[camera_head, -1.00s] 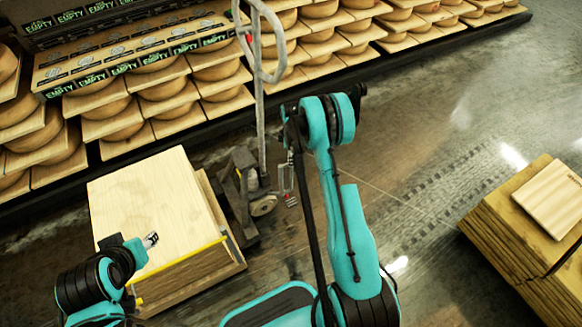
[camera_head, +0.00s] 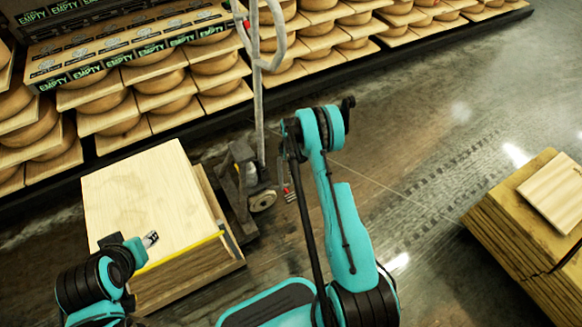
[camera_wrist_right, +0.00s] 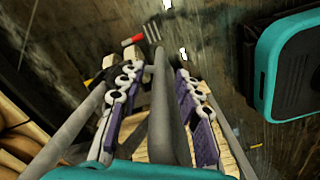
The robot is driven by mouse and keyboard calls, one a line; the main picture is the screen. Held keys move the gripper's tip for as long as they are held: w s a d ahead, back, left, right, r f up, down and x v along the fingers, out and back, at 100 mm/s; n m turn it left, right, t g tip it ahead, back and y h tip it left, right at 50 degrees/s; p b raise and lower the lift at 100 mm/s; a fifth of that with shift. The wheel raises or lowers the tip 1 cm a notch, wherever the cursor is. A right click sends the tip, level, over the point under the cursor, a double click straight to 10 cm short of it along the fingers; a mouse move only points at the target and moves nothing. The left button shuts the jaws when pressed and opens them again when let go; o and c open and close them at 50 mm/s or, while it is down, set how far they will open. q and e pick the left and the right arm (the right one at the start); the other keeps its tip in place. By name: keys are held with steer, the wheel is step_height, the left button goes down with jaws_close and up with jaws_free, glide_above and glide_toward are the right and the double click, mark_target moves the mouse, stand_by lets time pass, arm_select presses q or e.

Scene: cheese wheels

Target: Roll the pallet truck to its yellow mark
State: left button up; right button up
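The pallet truck (camera_head: 240,188) stands left of the middle in the head view, its grey handle (camera_head: 259,110) rising upright to a loop at the top. A low wheel (camera_head: 262,200) shows at its foot. A pale wooden stack (camera_head: 150,200) sits beside it on the left. In the right wrist view my right gripper (camera_wrist_right: 157,68) has its purple-padded fingers apart, with a grey bar (camera_wrist_right: 161,105) running between them; contact is unclear. My left gripper (camera_head: 150,239) is in front of the stack, its fingers too small to read. No yellow floor mark can be made out clearly.
Shelves of cheese wheels (camera_head: 160,97) line the back, close behind the truck. A yellow strip (camera_head: 185,252) runs along the stack's front edge. Another wooden stack (camera_head: 510,230) stands at the right. Open floor (camera_head: 430,130) lies between it and the truck.

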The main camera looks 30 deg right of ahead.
jaws_close()
steer(key=shift+a, duration=1.05)
steer(key=shift+c, duration=1.5)
jaws_free()
steer(key=o, duration=0.3)
steer(key=shift+d, duration=0.1)
step_height(320, 180, up, 12)
